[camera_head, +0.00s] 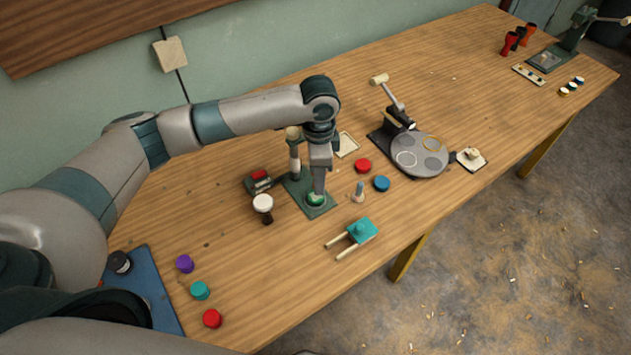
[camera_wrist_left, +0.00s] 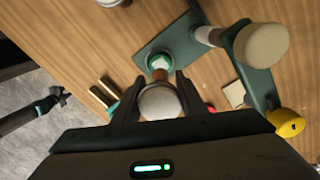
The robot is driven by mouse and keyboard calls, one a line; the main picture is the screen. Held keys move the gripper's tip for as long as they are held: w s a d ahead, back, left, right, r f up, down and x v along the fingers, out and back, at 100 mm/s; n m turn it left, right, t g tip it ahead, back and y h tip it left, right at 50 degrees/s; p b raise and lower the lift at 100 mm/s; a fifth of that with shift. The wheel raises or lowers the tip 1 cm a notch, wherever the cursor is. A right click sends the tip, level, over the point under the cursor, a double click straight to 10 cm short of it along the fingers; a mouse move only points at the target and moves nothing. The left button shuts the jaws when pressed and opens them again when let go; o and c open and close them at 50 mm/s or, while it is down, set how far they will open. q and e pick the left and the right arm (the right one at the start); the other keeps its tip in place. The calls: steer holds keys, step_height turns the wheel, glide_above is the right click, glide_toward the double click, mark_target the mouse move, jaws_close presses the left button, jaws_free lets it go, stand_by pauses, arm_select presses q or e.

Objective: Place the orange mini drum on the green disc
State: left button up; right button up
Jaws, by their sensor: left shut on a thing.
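My left gripper (camera_head: 317,192) points down over the green disc (camera_head: 316,199) on the dark green base plate of a small press. In the left wrist view the gripper (camera_wrist_left: 158,98) is shut on the orange mini drum (camera_wrist_left: 160,76), which has a pale round head toward the camera. The drum's narrow orange end points at the green disc (camera_wrist_left: 158,60), whose rim shows around it. I cannot tell whether drum and disc touch. In the head view the gripper hides the drum. My right gripper is not in view.
The press post with its cream knob (camera_head: 293,133) stands close behind the gripper. A dark goblet drum with a white head (camera_head: 263,203) stands to the left. A teal fixture (camera_head: 362,231), red (camera_head: 363,166) and blue (camera_head: 381,184) discs and a grey turntable (camera_head: 420,165) lie to the right.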

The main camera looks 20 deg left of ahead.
arm_select(q)
steer(key=shift+a+f, duration=0.2)
steer(key=shift+a, duration=0.15)
steer(key=shift+s+f+p, duration=0.1)
steer(key=shift+f+p, duration=0.55)
steer(key=shift+f, duration=1.35)
steer(key=shift+f, duration=0.1)
steer(key=o, duration=1.1)
steer(key=shift+c, duration=0.2)
